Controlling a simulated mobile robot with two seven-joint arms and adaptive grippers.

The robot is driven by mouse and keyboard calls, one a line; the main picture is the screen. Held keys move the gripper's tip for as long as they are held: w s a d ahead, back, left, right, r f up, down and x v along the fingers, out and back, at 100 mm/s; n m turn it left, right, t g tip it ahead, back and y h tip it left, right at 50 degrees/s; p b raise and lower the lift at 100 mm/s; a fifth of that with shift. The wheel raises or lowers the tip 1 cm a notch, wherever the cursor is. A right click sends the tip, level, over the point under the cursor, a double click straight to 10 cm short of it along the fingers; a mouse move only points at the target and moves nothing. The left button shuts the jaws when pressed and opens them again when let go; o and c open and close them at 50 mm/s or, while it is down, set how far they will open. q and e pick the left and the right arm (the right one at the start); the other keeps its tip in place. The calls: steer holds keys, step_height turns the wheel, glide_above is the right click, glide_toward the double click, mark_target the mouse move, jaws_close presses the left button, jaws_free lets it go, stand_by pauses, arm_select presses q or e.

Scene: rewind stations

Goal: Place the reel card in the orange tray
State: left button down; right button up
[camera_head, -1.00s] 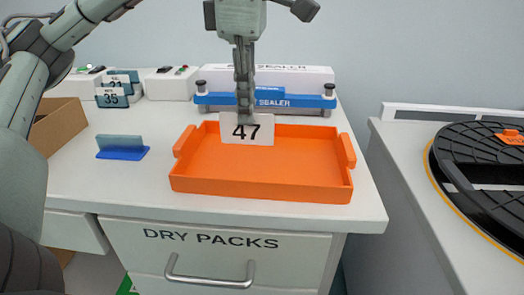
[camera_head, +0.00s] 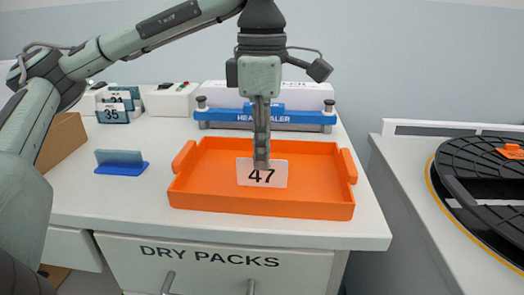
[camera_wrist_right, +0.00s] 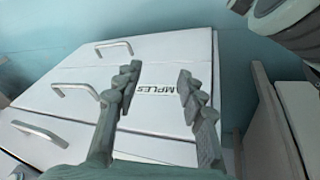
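The reel card (camera_head: 262,173) is white with a black 47 and shows upright in the head view, in front of the orange tray's inside. My left gripper (camera_head: 261,160) points down and is shut on the card's upper edge. The orange tray (camera_head: 205,198) sits on the white counter, with a raised handle at each side. The card's lower edge appears within the tray's outline; I cannot tell whether it touches the tray floor. My right gripper (camera_wrist_right: 155,95) shows in the right wrist view, open and empty, with drawer fronts behind it.
A blue heat sealer (camera_head: 265,118) stands behind the tray. A blue card stand (camera_head: 121,164) is left of it, and cards numbered 35 and another (camera_head: 112,113) stand further back. A black reel (camera_head: 485,185) lies on the right-hand counter.

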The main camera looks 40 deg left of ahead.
arm_select(q)
steer(key=c, duration=2.3)
jaws_free()
steer(key=shift+f, duration=0.1)
steer(key=o, duration=0.6)
arm_select(e)
steer(key=shift+w+a+r+t, duration=0.25)
steer(key=shift+w+a+t, duration=0.05)
steer(key=shift+w+a, duration=0.2)
steer(key=shift+d, duration=0.1)
arm_select(q)
steer(key=shift+r, duration=0.35)
step_height(320, 180, up, 4)
steer(key=shift+f+p, duration=0.1)
steer(key=shift+p, duration=0.3)
steer(key=shift+r+p, duration=1.6)
steer(key=shift+r, duration=2.3)
arm_select(e)
step_height(320, 180, down, 9)
steer(key=g, duration=0.1)
steer(key=shift+w+d+f, duration=0.2)
steer(key=shift+w+d, duration=0.1)
steer(key=shift+w, duration=0.1)
